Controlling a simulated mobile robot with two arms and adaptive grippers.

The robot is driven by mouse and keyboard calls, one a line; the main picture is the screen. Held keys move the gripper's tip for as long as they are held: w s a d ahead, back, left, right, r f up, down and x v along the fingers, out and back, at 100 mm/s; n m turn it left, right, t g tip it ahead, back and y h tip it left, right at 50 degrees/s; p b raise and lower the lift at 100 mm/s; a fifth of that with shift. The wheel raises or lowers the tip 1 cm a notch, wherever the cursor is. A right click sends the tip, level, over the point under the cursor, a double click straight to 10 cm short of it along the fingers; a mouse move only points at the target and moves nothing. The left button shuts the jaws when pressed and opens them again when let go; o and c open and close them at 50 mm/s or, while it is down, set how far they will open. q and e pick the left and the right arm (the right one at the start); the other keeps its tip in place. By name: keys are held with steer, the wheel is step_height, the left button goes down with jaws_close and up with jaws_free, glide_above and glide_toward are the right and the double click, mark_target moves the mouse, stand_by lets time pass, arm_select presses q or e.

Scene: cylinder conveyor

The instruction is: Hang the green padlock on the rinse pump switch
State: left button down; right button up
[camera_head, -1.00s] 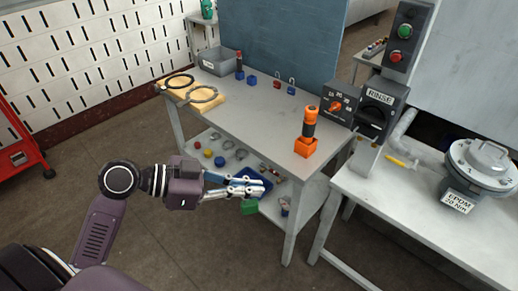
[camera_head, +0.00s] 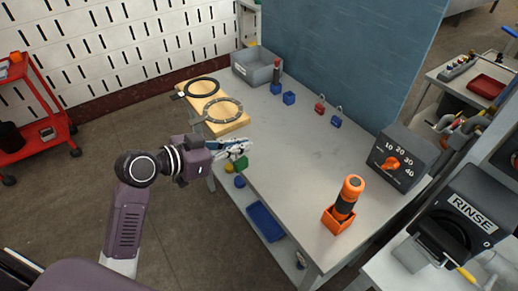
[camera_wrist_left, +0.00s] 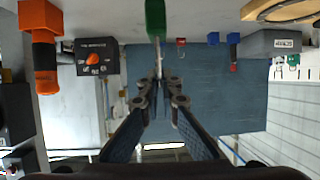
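The green padlock (camera_head: 242,164) hangs at the fingertips of my left gripper (camera_head: 238,149), beside the near left edge of the grey table. In the left wrist view its green body (camera_wrist_left: 155,18) is at the top, and its thin shackle is pinched between the closed fingertips (camera_wrist_left: 160,82). The rinse pump switch (camera_head: 447,232) is a dark box with a RINSE label and a black handle at the lower right, well apart from the gripper. My right gripper is not in view.
The grey table (camera_head: 290,150) bears an orange tool in a holder (camera_head: 343,207), a dial box (camera_head: 399,160), small red and blue padlocks (camera_head: 320,107), a grey bin (camera_head: 256,67) and rings on wooden boards (camera_head: 214,108). Its middle is clear. A red cart (camera_head: 38,130) stands left.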

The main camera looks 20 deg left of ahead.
arm_select(q)
steer(key=w+r+n+t+y+b, duration=0.2)
steer(key=w+r+n+y, duration=0.8)
steer(key=w, duration=0.6)
steer(key=f, duration=0.6)
steer(key=f+m+p, duration=0.1)
steer(key=f, duration=0.5)
steer(key=f+m+h, duration=0.1)
steer(key=f, duration=0.6)
steer(key=shift+s+d+p, duration=0.25)
steer(key=shift+p, duration=0.15)
steer(key=c, duration=2.2)
jaws_free()
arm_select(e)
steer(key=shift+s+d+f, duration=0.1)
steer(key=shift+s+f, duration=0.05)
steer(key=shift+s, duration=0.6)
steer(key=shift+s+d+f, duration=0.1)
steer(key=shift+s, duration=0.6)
arm_select(q)
steer(key=shift+o, duration=0.2)
steer(key=shift+s, duration=0.1)
